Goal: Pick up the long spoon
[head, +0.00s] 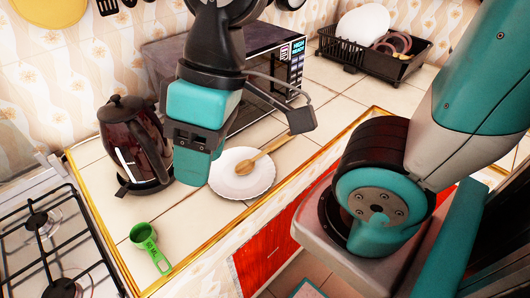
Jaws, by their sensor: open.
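A long wooden spoon (267,151) lies across a white plate (240,184) on the tiled counter. Its bowl end rests over the plate and its handle points up and right, past the rim. My gripper (252,150) is above the plate with its jaws apart and nothing between them. One teal-tipped finger is left of the spoon and overlaps the plate's left edge in the picture. The other finger is dark and is near the handle's end. The height of my gripper above the spoon is hard to tell.
A dark kettle (134,143) stands close left of the plate. A black microwave (272,68) is behind my gripper. A green measuring cup (149,245) lies front left, beside a gas stove (52,240). A dish rack (373,52) is back right. Bare tiles lie around the plate.

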